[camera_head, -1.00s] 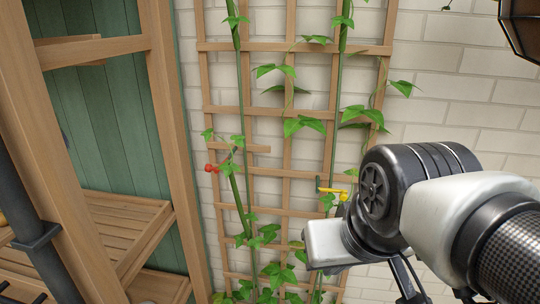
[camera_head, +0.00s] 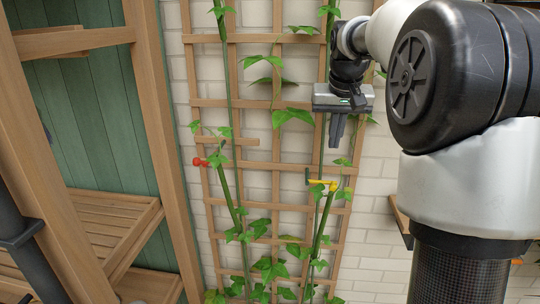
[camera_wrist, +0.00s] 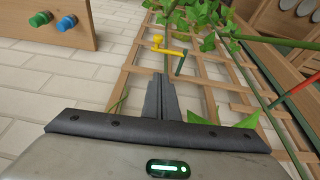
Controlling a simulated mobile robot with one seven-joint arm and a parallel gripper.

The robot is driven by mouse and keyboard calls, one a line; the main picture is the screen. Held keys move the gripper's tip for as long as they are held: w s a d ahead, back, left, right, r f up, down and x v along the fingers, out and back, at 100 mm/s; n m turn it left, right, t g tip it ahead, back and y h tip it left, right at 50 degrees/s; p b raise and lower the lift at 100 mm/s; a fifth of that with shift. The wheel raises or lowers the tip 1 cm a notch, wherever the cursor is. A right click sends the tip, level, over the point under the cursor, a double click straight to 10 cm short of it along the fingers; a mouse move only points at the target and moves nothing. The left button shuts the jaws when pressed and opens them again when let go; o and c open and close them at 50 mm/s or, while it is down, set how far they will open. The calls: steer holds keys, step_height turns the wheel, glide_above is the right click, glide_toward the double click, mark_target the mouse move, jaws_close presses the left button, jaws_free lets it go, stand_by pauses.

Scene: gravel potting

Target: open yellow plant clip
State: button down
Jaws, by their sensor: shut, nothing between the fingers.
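The yellow plant clip (camera_head: 325,184) is on the right-hand plant stem in front of the trellis, with a thin dark green piece at its left end. It also shows in the wrist view (camera_wrist: 168,47), beyond my fingertips. My gripper (camera_head: 336,143) points down above the clip, with a gap between them. Its fingers are together and empty in the wrist view (camera_wrist: 162,84). Whether the clip is open or shut is too small to tell.
The wooden trellis (camera_head: 248,167) with leafy stems stands against a white brick wall. A red clip (camera_head: 203,162) is on the left stem. A wooden shelf (camera_head: 85,210) stands at the left. A board with blue and green knobs (camera_wrist: 66,22) shows in the wrist view.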

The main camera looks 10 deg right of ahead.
steer(key=w+d+f, duration=0.2)
steer(key=w+d, duration=0.1)
steer(key=w, duration=0.1)
steer(key=shift+w+d+f+m, duration=0.2)
steer(key=shift+d+f+m, duration=0.05)
steer(key=shift+d+m, duration=0.05)
step_height(320, 180, down, 10)
steer(key=shift+s, duration=0.25)
stand_by(0.3)
